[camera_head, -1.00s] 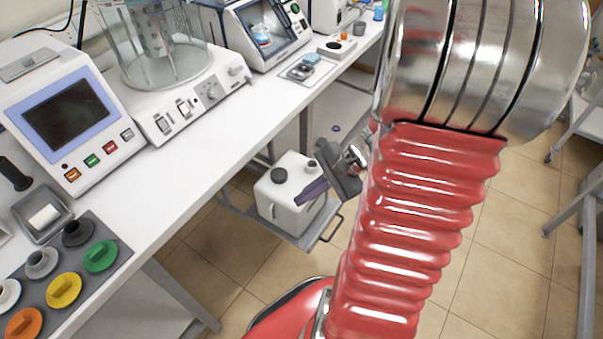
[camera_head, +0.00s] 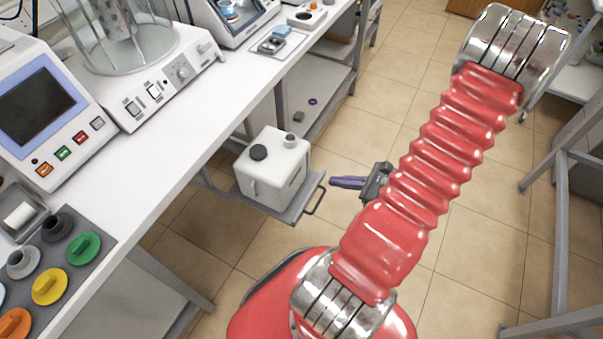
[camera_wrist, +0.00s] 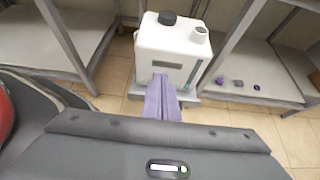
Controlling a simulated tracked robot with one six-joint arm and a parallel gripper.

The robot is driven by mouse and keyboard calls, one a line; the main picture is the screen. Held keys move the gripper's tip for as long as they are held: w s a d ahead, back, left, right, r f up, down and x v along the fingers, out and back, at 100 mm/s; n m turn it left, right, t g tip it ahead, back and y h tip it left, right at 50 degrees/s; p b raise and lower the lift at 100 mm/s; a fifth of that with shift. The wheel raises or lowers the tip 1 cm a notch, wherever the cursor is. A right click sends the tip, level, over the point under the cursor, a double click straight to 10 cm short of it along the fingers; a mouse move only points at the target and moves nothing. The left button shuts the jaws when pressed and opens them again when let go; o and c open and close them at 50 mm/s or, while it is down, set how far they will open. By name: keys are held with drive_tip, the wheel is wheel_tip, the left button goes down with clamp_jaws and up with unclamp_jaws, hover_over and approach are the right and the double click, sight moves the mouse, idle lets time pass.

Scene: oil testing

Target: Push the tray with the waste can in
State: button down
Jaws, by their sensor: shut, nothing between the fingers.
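The white waste can (camera_head: 273,168) stands upright on the grey tray (camera_head: 292,212), which sticks out from under the bench with its handle toward me. A black cap and an open light-grey neck show on the can's top. My gripper (camera_head: 333,182) has its purple fingers shut and empty, just to the right of the tray's handle, pointing at the can. In the wrist view, the shut fingers (camera_wrist: 162,84) point at the front of the can (camera_wrist: 172,50), and the tray's edge (camera_wrist: 190,101) shows at its base. Whether they touch anything is unclear.
The white bench (camera_head: 150,190) runs along the left with instruments and coloured caps on it. A lower shelf (camera_head: 320,95) beyond the tray holds small parts. A metal frame (camera_head: 565,200) stands at right. The tiled floor between is open.

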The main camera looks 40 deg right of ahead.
idle(0.3)
approach(292, 173)
drive_tip(key=s+f+x, duration=0.1)
drive_tip(key=x, duration=0.3)
drive_tip(key=shift+w+a, duration=0.25)
drive_tip(key=shift+w, duration=0.4)
drive_tip(key=shift+w+a, duration=0.2)
drive_tip(key=shift+w, duration=0.45)
drive_tip(key=shift+d, duration=0.25)
drive_tip(key=shift+a, duration=0.2)
drive_tip(key=shift+w, duration=0.1)
